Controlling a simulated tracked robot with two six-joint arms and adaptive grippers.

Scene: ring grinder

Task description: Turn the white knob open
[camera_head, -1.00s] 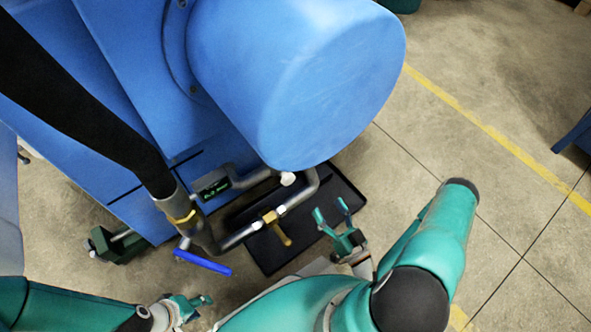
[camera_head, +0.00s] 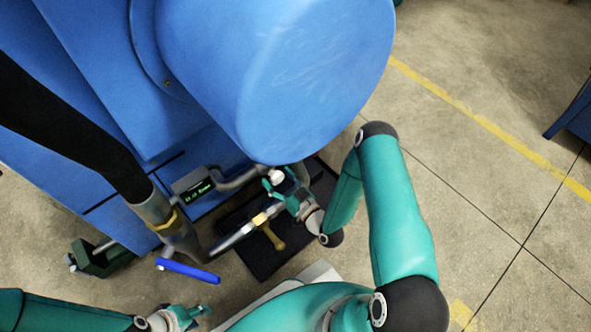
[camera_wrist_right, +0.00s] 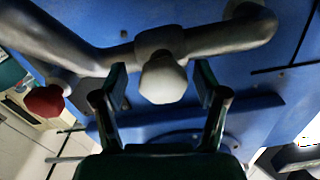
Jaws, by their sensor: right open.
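The white knob (camera_head: 276,176) sits on the grey pipe below the blue machine drum. In the right wrist view the white knob (camera_wrist_right: 163,80) stands between the two fingers of my right gripper (camera_wrist_right: 162,90), with a gap on each side. My right gripper (camera_head: 276,190) is open at the knob in the head view and partly covers the pipe there. My left gripper (camera_head: 200,310) is low in the head view, away from the knob; its fingers are small and I cannot tell their opening.
A small green display (camera_head: 197,191) is left of the knob. A black tray (camera_head: 262,263) lies below. The drum (camera_head: 275,80) overhangs closely. Open floor lies to the right.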

